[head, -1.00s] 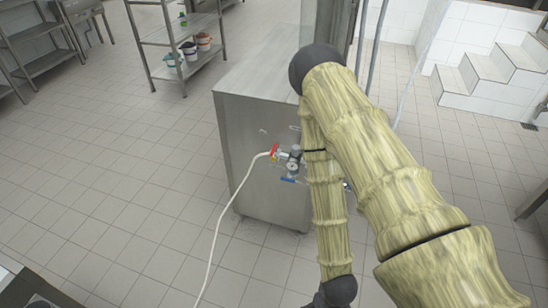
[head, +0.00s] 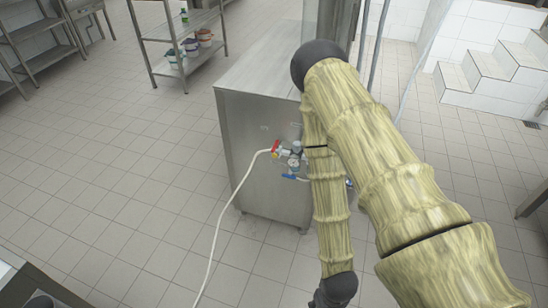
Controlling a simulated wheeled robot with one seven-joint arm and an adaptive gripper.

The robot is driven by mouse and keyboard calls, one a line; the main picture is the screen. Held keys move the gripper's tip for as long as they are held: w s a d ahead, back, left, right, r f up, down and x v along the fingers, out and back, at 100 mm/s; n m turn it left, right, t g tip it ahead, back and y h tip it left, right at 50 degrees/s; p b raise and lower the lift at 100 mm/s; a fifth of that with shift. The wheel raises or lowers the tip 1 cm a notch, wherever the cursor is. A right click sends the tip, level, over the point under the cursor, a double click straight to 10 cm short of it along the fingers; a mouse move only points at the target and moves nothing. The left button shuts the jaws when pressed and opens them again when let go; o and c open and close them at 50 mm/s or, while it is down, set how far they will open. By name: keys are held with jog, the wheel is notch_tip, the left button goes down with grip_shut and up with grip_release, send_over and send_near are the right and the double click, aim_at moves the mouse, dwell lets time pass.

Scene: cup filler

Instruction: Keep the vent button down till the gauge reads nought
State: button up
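A small round gauge (head: 293,162) sits among metal fittings on the front face of a steel cabinet (head: 255,135). Its reading is too small to make out. A red valve handle (head: 276,147) is at the upper left of the fittings, and a blue lever (head: 289,177) is below the gauge. I cannot make out the vent button; my arm covers the right part of the fittings. My gripper's fingers are not visible; my arm's lower link runs down past the bottom of the head view.
A white hose (head: 221,210) runs from the fittings down across the tiled floor. A shelf rack (head: 180,45) with several tubs stands at the back. White steps (head: 500,70) are at the back right. The floor left of the cabinet is clear.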

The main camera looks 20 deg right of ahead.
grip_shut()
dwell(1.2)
